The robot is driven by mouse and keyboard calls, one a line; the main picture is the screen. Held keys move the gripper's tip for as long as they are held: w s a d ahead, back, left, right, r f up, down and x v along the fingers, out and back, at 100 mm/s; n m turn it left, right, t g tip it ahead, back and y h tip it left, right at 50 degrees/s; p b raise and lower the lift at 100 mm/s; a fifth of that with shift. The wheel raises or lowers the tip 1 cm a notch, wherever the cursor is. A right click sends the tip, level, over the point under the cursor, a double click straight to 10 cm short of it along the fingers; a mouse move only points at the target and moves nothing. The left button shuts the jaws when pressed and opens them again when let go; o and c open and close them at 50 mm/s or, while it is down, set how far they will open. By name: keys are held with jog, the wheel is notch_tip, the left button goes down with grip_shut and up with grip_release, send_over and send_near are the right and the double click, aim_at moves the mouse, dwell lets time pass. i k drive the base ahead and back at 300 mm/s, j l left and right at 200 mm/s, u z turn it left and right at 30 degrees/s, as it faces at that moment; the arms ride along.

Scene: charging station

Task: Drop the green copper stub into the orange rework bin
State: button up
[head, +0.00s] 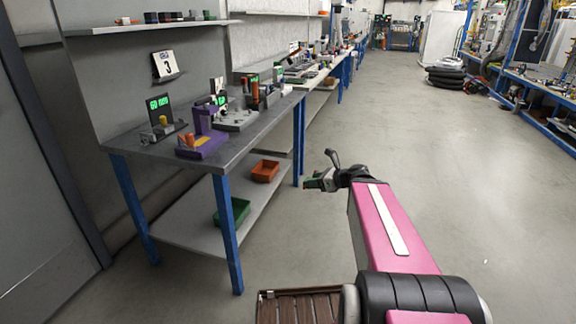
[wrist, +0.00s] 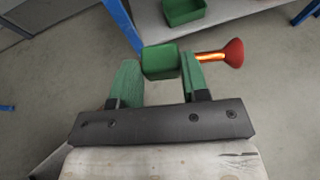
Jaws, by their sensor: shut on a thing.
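My gripper (wrist: 160,78) has green fingers and is shut on a green block-like piece, the green copper stub (wrist: 160,62). A bright copper-coloured rod with a flared red end (wrist: 234,53) sticks out to the right past the right finger; I cannot tell whether it joins the green piece. In the head view my gripper (head: 320,181) hangs in free air over the floor, right of the bench's lower shelf. The orange rework bin (head: 265,171) sits on that shelf, left of my gripper and apart from it. It is out of the wrist view.
A green bin (head: 232,211) stands nearer on the same lower shelf (head: 196,233); it also shows in the wrist view (wrist: 184,11). Blue bench legs (head: 228,235) and the worktop (head: 165,146) frame the shelf. Fixtures crowd the worktop. The floor (head: 440,150) to the right is clear.

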aim_at(266, 171)
jog(key=i+l, duration=0.2)
jog(key=i, duration=0.5)
jog(key=i+l, duration=0.2)
jog(key=i, duration=0.45)
jog(key=i+l+z, duration=0.1)
jog(key=i, duration=0.6)
jog(key=l, duration=0.1)
